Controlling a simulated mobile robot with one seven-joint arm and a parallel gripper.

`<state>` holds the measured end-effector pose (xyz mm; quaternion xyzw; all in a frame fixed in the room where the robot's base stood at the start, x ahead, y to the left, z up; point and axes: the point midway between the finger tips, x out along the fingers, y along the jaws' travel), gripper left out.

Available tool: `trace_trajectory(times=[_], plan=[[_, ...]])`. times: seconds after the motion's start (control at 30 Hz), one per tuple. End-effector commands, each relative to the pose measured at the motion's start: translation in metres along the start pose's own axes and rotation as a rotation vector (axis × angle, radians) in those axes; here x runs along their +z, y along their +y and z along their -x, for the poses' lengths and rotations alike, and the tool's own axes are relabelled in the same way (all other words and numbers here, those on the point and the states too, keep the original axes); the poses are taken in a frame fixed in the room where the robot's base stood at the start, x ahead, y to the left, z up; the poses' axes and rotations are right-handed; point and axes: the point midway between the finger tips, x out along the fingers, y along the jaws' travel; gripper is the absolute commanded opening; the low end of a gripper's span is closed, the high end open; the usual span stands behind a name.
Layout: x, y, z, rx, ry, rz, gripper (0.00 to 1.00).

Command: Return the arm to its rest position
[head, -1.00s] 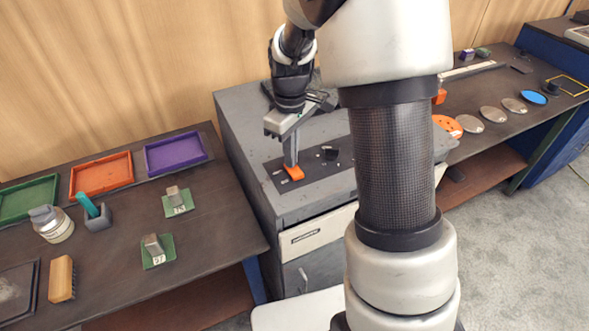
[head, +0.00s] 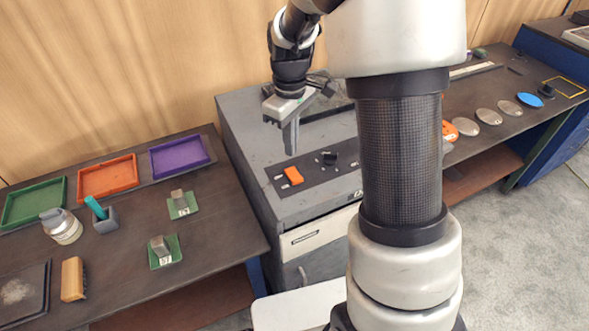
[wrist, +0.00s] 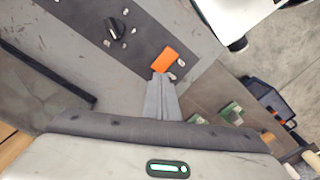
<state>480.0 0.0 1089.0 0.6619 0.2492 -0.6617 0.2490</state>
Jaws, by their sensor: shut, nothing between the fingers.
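My gripper (head: 289,146) is shut and empty. In the head view it hangs fingers down above the grey machine, clear of its panel. The orange switch (head: 293,176) sits on the machine's dark panel (head: 311,171), just below my fingertips in the picture. A black knob (head: 329,158) is on the same panel to the right. In the wrist view my gripper's fingers (wrist: 161,88) point toward the orange switch (wrist: 165,61), and the black knob (wrist: 115,27) shows to the upper left.
The left bench holds green, orange (head: 107,178) and purple trays, a jar (head: 62,228), a small holder, two green-based pieces and a wooden block (head: 73,279). Floor is clear at the right.

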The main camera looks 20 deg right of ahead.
Motion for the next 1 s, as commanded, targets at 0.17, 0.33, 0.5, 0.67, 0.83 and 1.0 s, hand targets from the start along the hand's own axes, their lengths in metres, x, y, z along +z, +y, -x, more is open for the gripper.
trace_trajectory(times=[0.17, 0.33, 0.5, 0.67, 0.83, 1.0], plan=[[0.0, 0.0, 0.009, 0.0, -0.001, 0.0, 0.0], [0.0, 0.0, 0.008, 0.0, -0.001, 0.0, 0.0], [0.0, 0.0, 0.008, 0.0, 0.0, 0.0, 0.0], [0.002, -0.002, 0.015, 0.006, 0.01, -0.014, 0.0], [0.021, -0.018, 0.064, 0.045, 0.079, -0.119, 0.0], [0.06, -0.054, 0.123, 0.096, 0.192, -0.297, 0.0]])
